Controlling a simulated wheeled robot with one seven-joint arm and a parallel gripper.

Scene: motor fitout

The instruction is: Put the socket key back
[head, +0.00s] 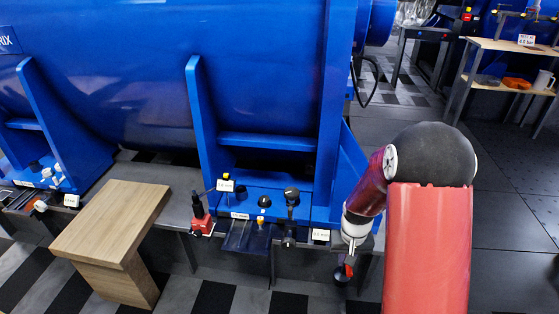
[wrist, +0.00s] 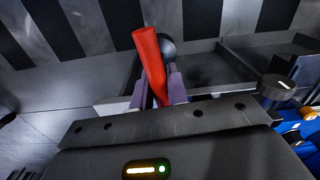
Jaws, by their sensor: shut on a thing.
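The socket key appears to be the red rod (wrist: 150,62) between the two purple fingers of my gripper (wrist: 158,88) in the wrist view. A dark round part shows just behind the rod; I cannot tell whether it belongs to it. My gripper is shut on the red rod, which leans slightly. In the head view a red piece (head: 348,270) shows at my gripper (head: 346,268), right of the workbench front; my arm hides much of this area. A grey open tray (wrist: 231,92) with compartments lies beyond the fingers in the wrist view.
The blue motor frame (head: 263,142) stands behind a ledge holding a red-based tool (head: 201,223), a dark knob (head: 291,197) and several labels. A wooden step (head: 112,222) stands at left. A shelf (head: 512,46) is at the far right. Dark floor is free at right.

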